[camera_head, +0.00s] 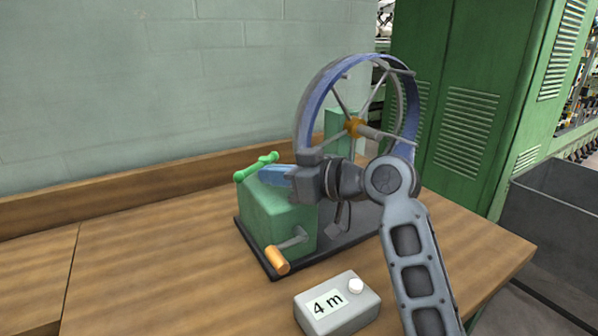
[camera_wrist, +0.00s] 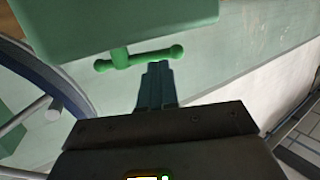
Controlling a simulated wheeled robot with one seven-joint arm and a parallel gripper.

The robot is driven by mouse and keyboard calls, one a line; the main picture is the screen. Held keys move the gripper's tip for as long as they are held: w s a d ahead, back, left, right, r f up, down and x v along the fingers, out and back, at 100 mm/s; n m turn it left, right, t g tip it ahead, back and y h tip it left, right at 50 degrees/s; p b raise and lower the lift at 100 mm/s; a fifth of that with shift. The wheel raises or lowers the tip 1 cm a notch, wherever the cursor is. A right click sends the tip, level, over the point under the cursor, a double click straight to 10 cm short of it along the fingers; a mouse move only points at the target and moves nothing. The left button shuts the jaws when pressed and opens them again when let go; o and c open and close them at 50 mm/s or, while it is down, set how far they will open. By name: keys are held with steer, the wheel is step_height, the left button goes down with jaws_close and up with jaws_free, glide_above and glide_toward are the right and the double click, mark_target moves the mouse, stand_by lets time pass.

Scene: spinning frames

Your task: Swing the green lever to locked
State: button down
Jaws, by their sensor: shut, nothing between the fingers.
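The green lever (camera_head: 256,167) is a bar with rounded ends on top of the green box (camera_head: 277,218) of the winding machine. In the head view it slants up to the right. My gripper (camera_head: 268,176) is shut and empty, its blue fingers just right of the lever over the box top. In the wrist view the lever (camera_wrist: 140,58) lies across beyond the fingertips (camera_wrist: 158,66), joined by a short post to the green box (camera_wrist: 120,22). The fingertips are very close to its right part; I cannot tell if they touch it.
A large blue spoked wheel (camera_head: 309,108) stands behind my arm. An orange-handled crank (camera_head: 277,260) sticks out of the box front. A grey box labelled "4 m" (camera_head: 338,304) with a white button lies in front. The table's left side (camera_head: 150,240) is clear.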

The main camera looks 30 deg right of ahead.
steer(key=shift+x, duration=1.4)
